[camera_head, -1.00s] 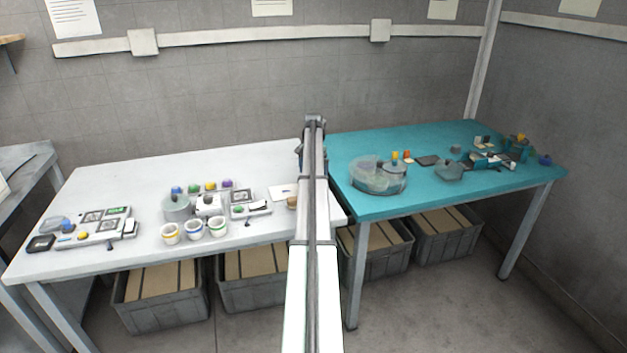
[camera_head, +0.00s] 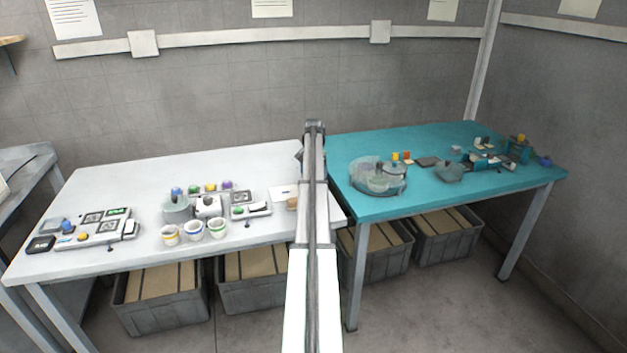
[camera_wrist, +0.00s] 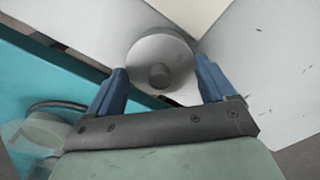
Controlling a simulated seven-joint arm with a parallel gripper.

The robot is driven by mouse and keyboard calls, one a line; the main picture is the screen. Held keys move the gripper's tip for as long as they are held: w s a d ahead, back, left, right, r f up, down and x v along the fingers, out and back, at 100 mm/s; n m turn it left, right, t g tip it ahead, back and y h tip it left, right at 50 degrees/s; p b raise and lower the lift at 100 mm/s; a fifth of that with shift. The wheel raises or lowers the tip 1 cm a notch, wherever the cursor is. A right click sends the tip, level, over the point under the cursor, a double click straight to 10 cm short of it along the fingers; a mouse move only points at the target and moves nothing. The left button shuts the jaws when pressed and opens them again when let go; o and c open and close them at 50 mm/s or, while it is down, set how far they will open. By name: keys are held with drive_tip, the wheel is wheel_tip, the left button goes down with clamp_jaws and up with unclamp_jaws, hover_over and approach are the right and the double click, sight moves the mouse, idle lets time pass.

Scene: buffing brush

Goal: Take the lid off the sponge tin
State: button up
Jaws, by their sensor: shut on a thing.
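In the wrist view, a round grey lid (camera_wrist: 158,48) with a darker knob (camera_wrist: 160,76) lies between the blue fingers of my gripper (camera_wrist: 161,66). My gripper is shut on the lid, with one finger at each side of its rim. No tin body shows below the lid in this view, so I cannot tell whether the lid rests on the tin. In the head view, my arm hides most of the gripper and what it holds. A small tan thing (camera_head: 292,203) shows just left of the arm on the white table; I cannot tell what it is.
The white table (camera_head: 130,190) holds several cups, a grey pot (camera_head: 176,208) and devices at the left. The teal table (camera_head: 430,190) adjoins on the right, with a clear round container (camera_head: 378,176) near its left edge. Crates (camera_head: 160,296) stand below.

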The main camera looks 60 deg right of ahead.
wheel_tip(320, 180, up, 9)
drive_tip(key=shift+r, duration=0.1)
drive_tip(key=shift+s+a+r, duration=0.15)
drive_tip(key=shift+a, duration=0.1)
drive_tip(key=s+a+f, duration=0.2)
drive_tip(key=s+a, duration=0.5)
drive_tip(key=a, duration=0.2)
wheel_tip(320, 180, down, 5)
drive_tip(key=shift+f, duration=2.2)
drive_tip(key=shift+f, duration=0.15)
drive_tip(key=o, duration=0.9)
drive_tip(key=shift+c, duration=0.2)
